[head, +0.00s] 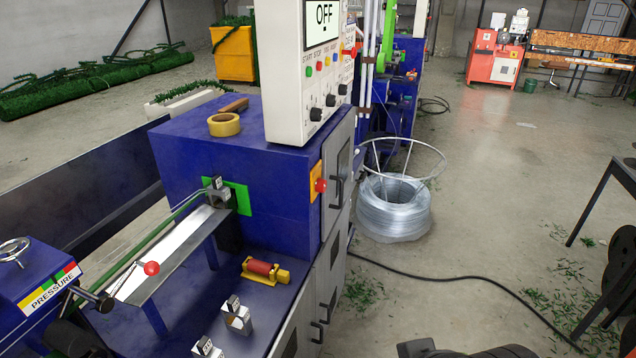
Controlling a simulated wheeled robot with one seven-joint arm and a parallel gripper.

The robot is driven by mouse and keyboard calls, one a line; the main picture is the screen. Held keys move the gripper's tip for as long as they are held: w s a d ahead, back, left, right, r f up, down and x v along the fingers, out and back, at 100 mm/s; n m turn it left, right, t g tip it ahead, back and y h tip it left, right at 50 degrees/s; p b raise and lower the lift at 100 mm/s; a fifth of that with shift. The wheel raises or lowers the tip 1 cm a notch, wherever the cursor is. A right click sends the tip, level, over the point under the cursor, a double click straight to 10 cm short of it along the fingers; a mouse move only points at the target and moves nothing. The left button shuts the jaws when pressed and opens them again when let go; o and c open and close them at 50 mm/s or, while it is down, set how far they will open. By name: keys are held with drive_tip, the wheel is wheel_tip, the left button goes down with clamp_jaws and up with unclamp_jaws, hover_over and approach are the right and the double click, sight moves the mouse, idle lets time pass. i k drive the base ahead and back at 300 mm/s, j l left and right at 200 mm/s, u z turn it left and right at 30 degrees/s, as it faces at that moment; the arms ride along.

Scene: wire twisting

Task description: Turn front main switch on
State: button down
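The blue machine (250,165) carries a white control box (283,70) on top. Its display (321,22) reads OFF. Below the display are small coloured buttons (321,65) labelled start and stop, and black knobs (330,100). Another red knob (350,52) shows at the box's right edge. No label tells me which is the front main switch. Dark parts at the bottom edge may be my arm. My gripper's fingers do not show.
A wire coil (395,208) stands on the floor right of the machine. A black cable (450,280) crosses the floor. A dark table (622,180) is at the right edge. A yellow tape roll (224,125) lies on the machine. Floor between coil and table is mostly clear.

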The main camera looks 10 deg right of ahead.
sight(321, 185)
drive_tip(key=i+l+u, duration=0.2)
drive_tip(key=u, duration=0.25)
drive_tip(key=i+l+u, duration=0.3)
drive_tip(key=u, duration=0.15)
drive_tip(key=i+l+u, duration=0.2)
drive_tip(key=u, duration=0.25)
drive_tip(key=k+l, duration=0.05)
drive_tip(key=l, duration=0.05)
